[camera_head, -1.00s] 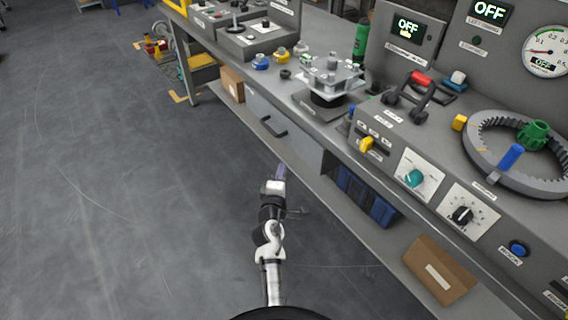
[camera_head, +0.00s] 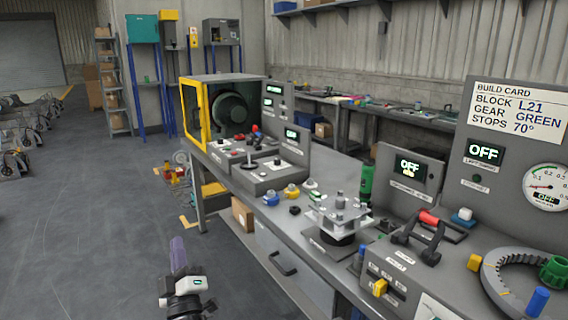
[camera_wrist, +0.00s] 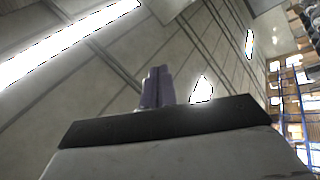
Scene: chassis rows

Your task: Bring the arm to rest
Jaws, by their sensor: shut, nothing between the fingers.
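My gripper (camera_head: 178,256) shows at the lower left of the head view, over the open floor and to the left of the workbench. Its purple fingers point up in the picture and hold nothing. In the wrist view the fingers (camera_wrist: 158,86) stand close together and shut, with ceiling and bright light strips behind them. Most of my arm is below the head view's lower edge. My gripper touches nothing that I can see.
The workbench (camera_head: 258,213) runs along the right with a clamp fixture (camera_head: 340,215), a ring gear (camera_head: 500,275) and control panels. A yellow-framed machine (camera_head: 205,115) stands at its far end.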

